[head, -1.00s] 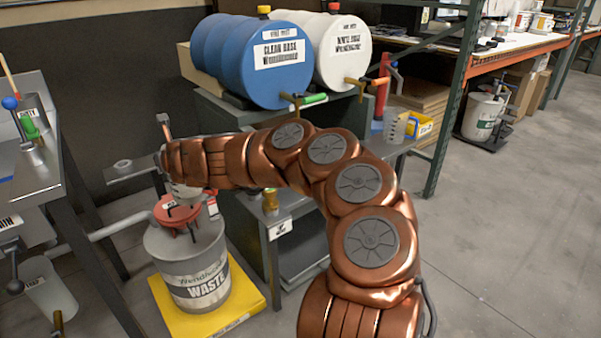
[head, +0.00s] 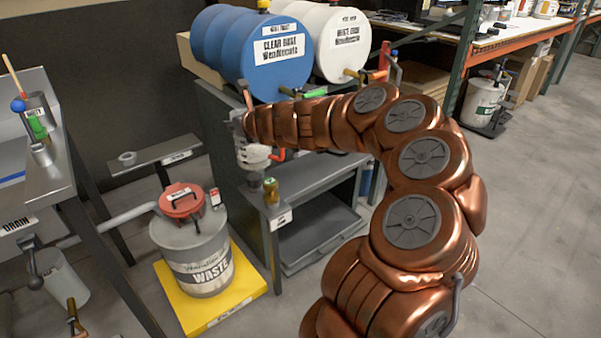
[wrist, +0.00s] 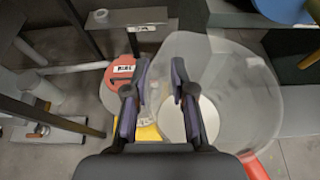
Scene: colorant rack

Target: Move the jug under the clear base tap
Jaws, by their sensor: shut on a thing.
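The jug (wrist: 235,85) is a large clear vessel seen from above in the wrist view, with a pale round bottom. My gripper (wrist: 158,90) is shut on its left wall. In the head view my gripper (head: 252,155) is beside the grey cabinet, below and left of the drums; the jug cannot be made out clearly there. The blue clear base drum (head: 265,55) lies on top of the cabinet. Its tap (head: 312,93), with a green handle, points out at the front, above and right of my gripper.
The white base drum (head: 340,40) lies right of the blue one. A waste bin (head: 200,262) with a red lid stands on a yellow mat (head: 250,290). The floor at right is open.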

